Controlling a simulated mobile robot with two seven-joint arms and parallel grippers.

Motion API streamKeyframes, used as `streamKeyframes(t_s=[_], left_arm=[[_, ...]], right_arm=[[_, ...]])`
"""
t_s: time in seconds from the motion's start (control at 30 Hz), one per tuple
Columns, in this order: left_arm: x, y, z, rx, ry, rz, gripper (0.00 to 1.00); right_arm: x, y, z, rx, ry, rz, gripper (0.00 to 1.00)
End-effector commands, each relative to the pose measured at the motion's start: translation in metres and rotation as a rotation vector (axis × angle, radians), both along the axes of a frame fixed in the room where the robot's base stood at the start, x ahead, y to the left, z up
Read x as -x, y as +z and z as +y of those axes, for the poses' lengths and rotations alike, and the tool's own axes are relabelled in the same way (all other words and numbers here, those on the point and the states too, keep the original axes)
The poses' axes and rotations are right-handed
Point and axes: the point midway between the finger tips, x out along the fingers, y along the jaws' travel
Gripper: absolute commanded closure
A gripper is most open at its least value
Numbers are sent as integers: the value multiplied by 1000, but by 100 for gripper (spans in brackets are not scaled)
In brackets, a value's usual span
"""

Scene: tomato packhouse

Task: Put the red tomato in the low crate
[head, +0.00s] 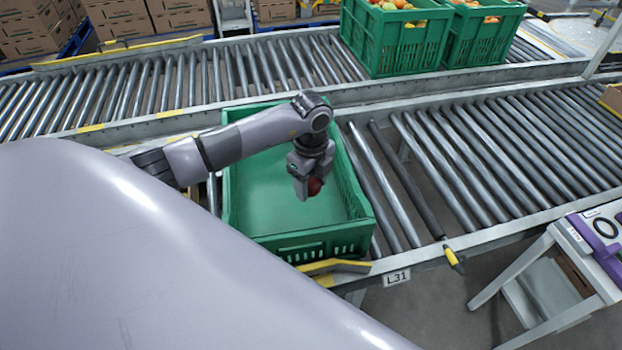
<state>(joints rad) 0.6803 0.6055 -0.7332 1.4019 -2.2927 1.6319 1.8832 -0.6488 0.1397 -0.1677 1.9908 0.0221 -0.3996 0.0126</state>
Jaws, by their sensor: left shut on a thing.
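My left gripper (307,188) is shut on the red tomato (315,187), which shows as a small dark red patch between the fingers. The gripper points down over the low green crate (360,221), towards its right side. The crate stands on the near roller conveyor, and the part of its floor that I see is bare. My left arm crosses over the crate and hides part of its back and left side. I cannot tell how high the tomato is above the crate floor. My right gripper is not in view.
Two taller green crates (388,45) filled with tomatoes stand on the far conveyor (190,78). A yellow-handled thing (453,259) sits at the near conveyor's edge. A stand with a purple-edged top (598,240) is at the right. The rollers right of the low crate are clear.

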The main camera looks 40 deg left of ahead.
Motion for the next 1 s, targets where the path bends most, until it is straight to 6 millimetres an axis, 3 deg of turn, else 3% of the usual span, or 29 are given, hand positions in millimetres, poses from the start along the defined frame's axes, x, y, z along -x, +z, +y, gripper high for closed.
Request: streamKeyframes(t_s=[0.03, 0.7, 1.0], left_arm=[[0, -11, 0, 0, 0, 1, 61], [0, -91, 0, 0, 0, 2, 61], [0, -119, -1, 1, -1, 1, 61]], right_arm=[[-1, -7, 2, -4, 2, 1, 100], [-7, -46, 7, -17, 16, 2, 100], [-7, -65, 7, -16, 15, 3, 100]])
